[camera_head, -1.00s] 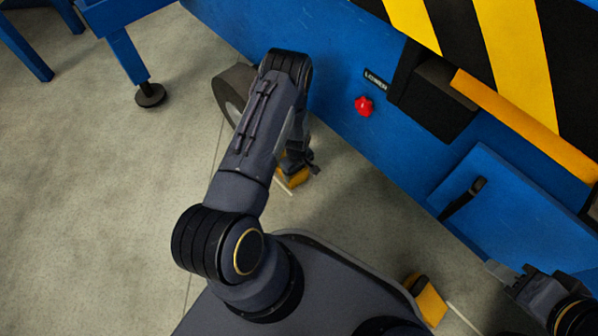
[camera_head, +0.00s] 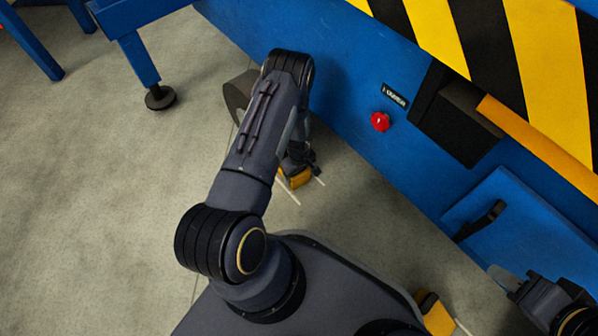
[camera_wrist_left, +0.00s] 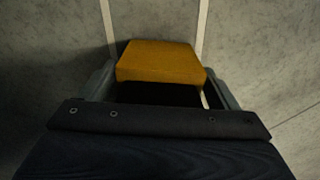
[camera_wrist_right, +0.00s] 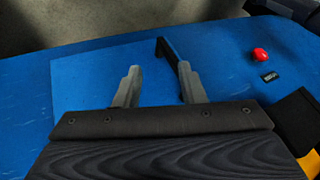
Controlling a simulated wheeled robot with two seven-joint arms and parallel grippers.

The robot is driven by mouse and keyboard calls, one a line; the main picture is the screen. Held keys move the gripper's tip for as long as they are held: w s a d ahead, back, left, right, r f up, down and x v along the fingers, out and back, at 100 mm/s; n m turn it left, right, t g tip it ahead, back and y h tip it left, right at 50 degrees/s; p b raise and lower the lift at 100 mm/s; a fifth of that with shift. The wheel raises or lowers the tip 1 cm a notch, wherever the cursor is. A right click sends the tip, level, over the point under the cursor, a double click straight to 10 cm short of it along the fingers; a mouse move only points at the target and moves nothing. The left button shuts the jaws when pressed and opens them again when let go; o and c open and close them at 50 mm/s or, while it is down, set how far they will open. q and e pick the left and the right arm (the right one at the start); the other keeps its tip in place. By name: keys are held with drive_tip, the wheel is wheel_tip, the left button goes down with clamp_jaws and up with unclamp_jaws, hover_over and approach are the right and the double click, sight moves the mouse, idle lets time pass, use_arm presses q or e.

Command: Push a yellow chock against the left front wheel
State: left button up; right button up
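A yellow chock (camera_head: 296,179) with a dark side sits on the floor below my left arm. It also shows in the left wrist view (camera_wrist_left: 160,62), between the fingers of my left gripper (camera_wrist_left: 160,85), which appear to press on both its sides. In the head view this gripper (camera_head: 300,163) points down at the chock. A dark wheel (camera_head: 238,95) shows partly behind my left arm; the arm hides most of it, and I cannot tell whether the chock touches it. My right gripper (camera_wrist_right: 157,85) is open and empty in front of a blue panel (camera_wrist_right: 90,80).
A second yellow chock (camera_head: 434,314) lies beside my base at lower right. The blue machine (camera_head: 340,60) fills the upper right, with a red button (camera_head: 380,122) and a black-and-yellow striped edge (camera_head: 540,70). A blue leg with a round foot (camera_head: 160,97) stands upper left. The left floor is clear.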

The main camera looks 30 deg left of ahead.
use_arm(q)
drive_tip(key=shift+o, duration=1.3)
drive_tip(key=shift+w+a+r, duration=0.1)
drive_tip(key=shift+w+a, duration=0.2)
drive_tip(key=shift+a, duration=0.4)
drive_tip(key=r+p, duration=0.1)
drive_tip(key=r, duration=0.2)
drive_tip(key=r+p, duration=0.2)
drive_tip(key=r, duration=0.2)
drive_tip(key=shift+d+p, duration=0.2)
drive_tip(key=shift+p, duration=0.1)
drive_tip(key=shift+s+d+r, duration=0.15)
drive_tip(key=shift+s+r, duration=0.05)
drive_tip(key=shift+r, duration=0.2)
drive_tip(key=shift+d, duration=0.15)
drive_tip(key=shift+d+f, duration=0.1)
drive_tip(key=shift+d, duration=0.05)
drive_tip(key=shift+s, duration=0.15)
